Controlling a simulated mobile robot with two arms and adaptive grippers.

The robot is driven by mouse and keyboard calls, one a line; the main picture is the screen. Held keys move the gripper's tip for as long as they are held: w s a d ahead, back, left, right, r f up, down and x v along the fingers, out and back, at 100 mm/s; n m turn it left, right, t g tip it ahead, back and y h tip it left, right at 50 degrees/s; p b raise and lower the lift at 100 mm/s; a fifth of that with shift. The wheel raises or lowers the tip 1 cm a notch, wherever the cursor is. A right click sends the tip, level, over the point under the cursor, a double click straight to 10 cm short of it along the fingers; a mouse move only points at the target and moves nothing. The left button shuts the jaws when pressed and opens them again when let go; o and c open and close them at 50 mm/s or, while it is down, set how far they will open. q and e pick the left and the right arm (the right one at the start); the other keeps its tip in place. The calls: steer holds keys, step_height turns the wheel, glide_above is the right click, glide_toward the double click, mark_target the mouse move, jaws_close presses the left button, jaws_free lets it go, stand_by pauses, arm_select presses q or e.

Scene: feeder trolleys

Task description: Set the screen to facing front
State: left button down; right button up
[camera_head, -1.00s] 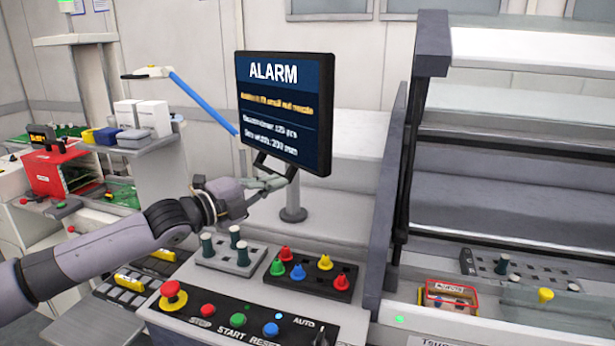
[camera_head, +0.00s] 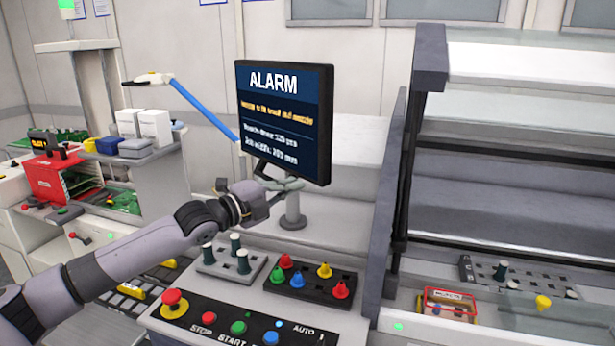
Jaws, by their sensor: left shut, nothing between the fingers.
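The screen (camera_head: 284,121) is a black-framed monitor showing ALARM in white on blue. My left gripper (camera_head: 287,184) is shut and empty, just under the screen's lower edge by the dark bracket (camera_head: 262,172). I cannot tell whether its fingers touch the bracket or the post. The fingers hide part of the post top. My right gripper is not in view.
The control panel (camera_head: 180,329) below has a red stop knob (camera_head: 173,303) and coloured buttons. A dark upright frame (camera_head: 409,150) stands to the right. A blue-handled tool (camera_head: 203,108) is behind left.

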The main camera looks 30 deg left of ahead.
mark_target(317, 177)
arm_select(q)
steer(key=p+x, duration=0.2)
steer(key=x, duration=0.2)
steer(key=shift+d+r, duration=0.1)
steer(key=shift+r, duration=0.1)
steer(key=shift+w+d+f, duration=0.15)
steer(key=shift+w, duration=0.4)
steer(key=shift+w+d, duration=0.1)
steer(key=shift+w, duration=0.05)
